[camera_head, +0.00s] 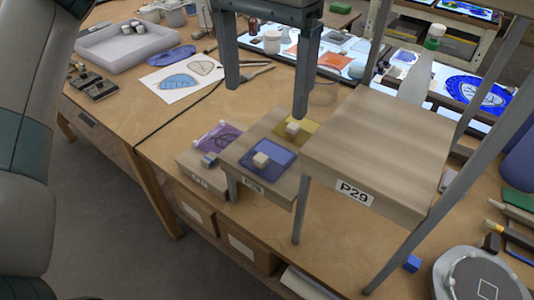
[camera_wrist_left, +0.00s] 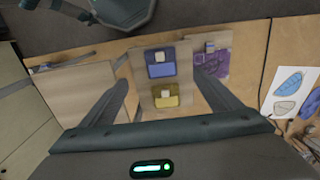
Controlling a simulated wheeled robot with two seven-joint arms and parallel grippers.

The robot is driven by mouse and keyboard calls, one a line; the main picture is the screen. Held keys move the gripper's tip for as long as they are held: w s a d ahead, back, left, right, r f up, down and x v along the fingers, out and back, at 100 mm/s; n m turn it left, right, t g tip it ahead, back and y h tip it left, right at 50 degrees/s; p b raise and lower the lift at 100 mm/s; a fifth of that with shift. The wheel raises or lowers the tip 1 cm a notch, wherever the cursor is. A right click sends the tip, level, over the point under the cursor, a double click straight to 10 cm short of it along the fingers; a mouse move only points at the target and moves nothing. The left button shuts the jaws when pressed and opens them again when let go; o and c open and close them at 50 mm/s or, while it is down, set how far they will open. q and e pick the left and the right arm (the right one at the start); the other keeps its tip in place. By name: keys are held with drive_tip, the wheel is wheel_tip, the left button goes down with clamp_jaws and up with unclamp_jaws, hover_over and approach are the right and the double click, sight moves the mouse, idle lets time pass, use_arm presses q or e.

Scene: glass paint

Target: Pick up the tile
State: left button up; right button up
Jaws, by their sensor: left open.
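A blue tile (camera_head: 277,168) with a pale block on it lies on the middle low wooden stand (camera_head: 238,163). A yellow tile (camera_head: 309,126) with a pale block lies behind it on the same stand. A purple tile (camera_head: 226,137) with a small blue block lies on the lower stand to the left. My left gripper (camera_head: 266,102) is open and empty, hanging above the stands. In the left wrist view its fingers (camera_wrist_left: 156,81) frame the yellow tile (camera_wrist_left: 173,101) and the blue tile (camera_wrist_left: 160,70), with the purple tile (camera_wrist_left: 217,65) to the right. My right gripper is not seen.
A tall stand labelled P29 (camera_head: 375,135) rises close right of the tiles. A sheet with drawings (camera_head: 180,82), a cable and a brush lie behind left. A pale tray (camera_head: 110,53) stands farther back. A round grey device (camera_head: 480,280) sits at front right.

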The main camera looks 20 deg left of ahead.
use_arm(q)
wheel_tip(320, 180, down, 3)
drive_tip(key=p, duration=0.2)
hover_over(263, 155)
wheel_tip(263, 155, down, 5)
drive_tip(key=shift+w+d+r, duration=0.1)
drive_tip(key=shift+f, duration=0.3)
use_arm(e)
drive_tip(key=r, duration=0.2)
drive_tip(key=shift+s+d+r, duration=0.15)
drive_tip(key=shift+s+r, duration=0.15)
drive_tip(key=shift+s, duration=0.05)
use_arm(q)
drive_tip(key=shift+f+p, duration=0.55)
drive_tip(key=shift+p, duration=0.35)
wheel_tip(263, 155, down, 3)
drive_tip(key=shift+p, duration=0.8)
drive_tip(key=shift+f, duration=0.55)
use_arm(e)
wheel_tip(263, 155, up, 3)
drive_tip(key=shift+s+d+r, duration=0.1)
